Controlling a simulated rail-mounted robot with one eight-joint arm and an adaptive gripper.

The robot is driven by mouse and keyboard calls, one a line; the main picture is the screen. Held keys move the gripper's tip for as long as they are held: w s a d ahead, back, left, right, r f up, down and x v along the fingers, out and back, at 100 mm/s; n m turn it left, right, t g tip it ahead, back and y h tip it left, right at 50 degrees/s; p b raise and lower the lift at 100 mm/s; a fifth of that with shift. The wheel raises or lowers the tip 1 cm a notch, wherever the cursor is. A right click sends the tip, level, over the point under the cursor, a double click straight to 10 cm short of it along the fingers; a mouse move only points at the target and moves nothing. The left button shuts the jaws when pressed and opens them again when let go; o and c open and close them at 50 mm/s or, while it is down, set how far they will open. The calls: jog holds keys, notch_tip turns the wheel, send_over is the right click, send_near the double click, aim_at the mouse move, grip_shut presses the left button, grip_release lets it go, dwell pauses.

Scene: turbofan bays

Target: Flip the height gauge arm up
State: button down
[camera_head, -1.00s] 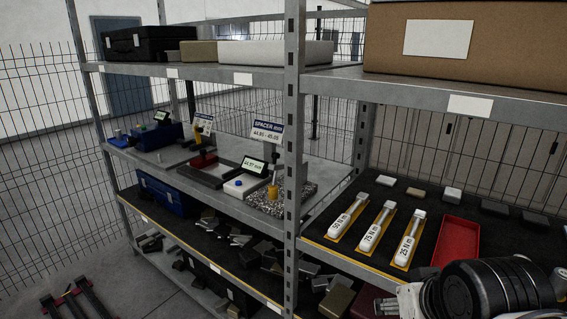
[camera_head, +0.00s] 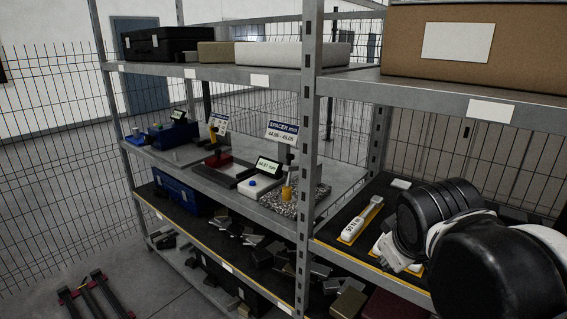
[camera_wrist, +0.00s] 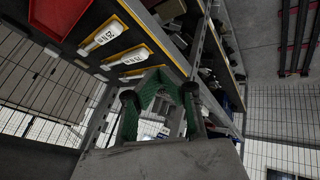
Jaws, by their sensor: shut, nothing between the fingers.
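The height gauge (camera_head: 292,160) stands on a speckled granite plate (camera_head: 304,203) on the middle shelf, left of the front post in the head view. A yellow cylinder (camera_head: 287,193) is at its foot, and a small readout (camera_head: 268,166) is beside it. The gauge arm is too small to make out clearly. My gripper (camera_wrist: 160,92) shows in the wrist view with green finger links, shut and empty, apart from the shelf goods. In the head view my arm is at the right and the gripper itself cannot be made out.
Torque wrenches in yellow trays (camera_head: 359,221) lie on the right shelf, partly behind my arm; they also show in the wrist view (camera_wrist: 105,35), near a red tray (camera_wrist: 62,14). The upright post (camera_head: 309,150) stands between my arm and the gauge. Dark parts fill the lower shelf.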

jog(key=w+a+n+t+h+p, duration=0.1)
jog(key=w+a+n+h, duration=0.1)
jog(key=w+a+n, duration=0.9)
jog(key=w+a+n+t+h, duration=0.1)
jog(key=w+a+n, duration=0.55)
jog(key=w, duration=0.75)
jog(key=w+a+f+n+h, duration=0.1)
jog(key=w+a+f+n, duration=0.25)
jog(key=w+a, duration=0.55)
jog(key=a+r+n, duration=0.1)
jog(key=w+r+n+t+h+p, duration=0.1)
jog(key=a+r+h+p, duration=0.1)
jog(key=shift+w+a+r+n+t, duration=0.3)
jog(key=shift+w+a+r+n, duration=0.05)
jog(key=shift+w+r+n, duration=0.05)
